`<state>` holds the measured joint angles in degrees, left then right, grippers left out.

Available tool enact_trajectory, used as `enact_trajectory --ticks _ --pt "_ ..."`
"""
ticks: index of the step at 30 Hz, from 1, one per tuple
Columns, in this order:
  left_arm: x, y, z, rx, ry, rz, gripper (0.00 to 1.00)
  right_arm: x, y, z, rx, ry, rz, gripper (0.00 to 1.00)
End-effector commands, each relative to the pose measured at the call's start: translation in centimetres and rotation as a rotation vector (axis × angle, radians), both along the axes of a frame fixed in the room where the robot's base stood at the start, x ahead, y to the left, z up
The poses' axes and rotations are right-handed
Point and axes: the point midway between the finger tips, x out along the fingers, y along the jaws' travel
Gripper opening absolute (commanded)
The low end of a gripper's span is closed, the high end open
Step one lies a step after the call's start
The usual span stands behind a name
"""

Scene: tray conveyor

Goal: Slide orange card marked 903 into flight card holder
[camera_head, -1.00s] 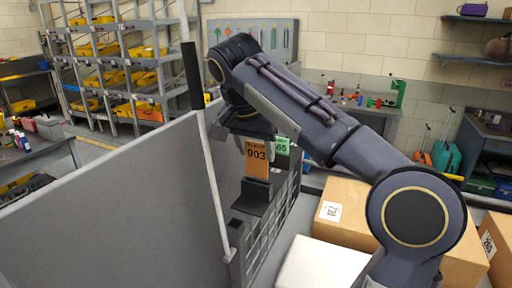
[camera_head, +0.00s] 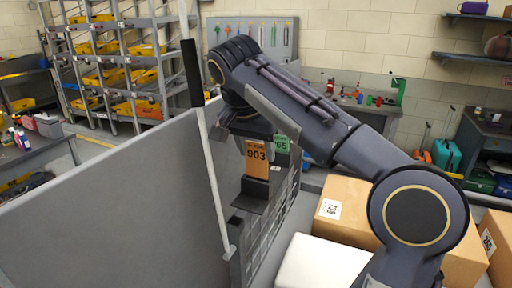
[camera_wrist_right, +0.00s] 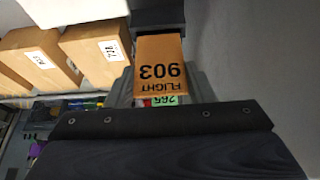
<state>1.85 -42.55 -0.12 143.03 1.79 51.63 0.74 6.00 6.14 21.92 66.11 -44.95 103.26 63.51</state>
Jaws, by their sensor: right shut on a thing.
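The orange card marked 903 (camera_head: 257,158) hangs upright below my right gripper (camera_head: 249,136), which is shut on its upper edge. In the right wrist view the orange card (camera_wrist_right: 160,68) shows its printed face upside down. The dark flight card holder (camera_head: 249,199) sits on the edge of the mesh-sided cart. The card's lower edge is at the holder; I cannot tell if it is inside. In the right wrist view the dark holder (camera_wrist_right: 158,18) lies at the card's far end. My left gripper is not in view.
A tall grey panel (camera_head: 110,205) stands left of the holder. Cardboard boxes (camera_head: 350,192) and a white box (camera_head: 318,265) lie to the right. Shelves with yellow bins (camera_head: 105,76) stand at the back left.

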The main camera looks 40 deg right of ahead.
Motion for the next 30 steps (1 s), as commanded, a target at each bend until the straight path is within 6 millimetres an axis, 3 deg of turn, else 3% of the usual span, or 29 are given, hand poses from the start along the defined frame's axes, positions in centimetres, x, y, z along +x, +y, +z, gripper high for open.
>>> enact_trajectory --ticks 30 --pt "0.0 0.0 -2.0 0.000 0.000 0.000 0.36 0.0 0.0 -2.7 0.000 0.000 0.000 0.27"
